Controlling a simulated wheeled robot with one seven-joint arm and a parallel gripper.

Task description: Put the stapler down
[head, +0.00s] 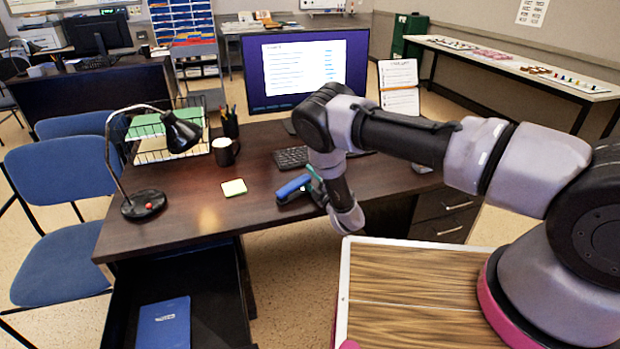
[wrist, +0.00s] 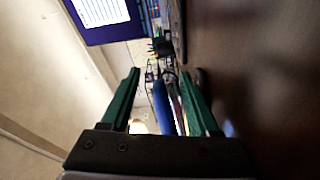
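The blue stapler (head: 293,188) with a dark base sits on the dark wooden desk (head: 240,208), near its front edge and in front of the keyboard. My gripper (head: 316,184) is low over the desk, just right of the stapler. In the wrist view my gripper (wrist: 160,92) has its two green fingers wide apart. The stapler (wrist: 162,106) shows in the gap between them, nearer the finger on the desk side. A clear gap shows between the stapler and the other finger. Whether the desk-side finger touches it I cannot tell.
The keyboard (head: 291,158) and monitor (head: 305,75) are behind. An open drawer holds a blue book (head: 163,324).

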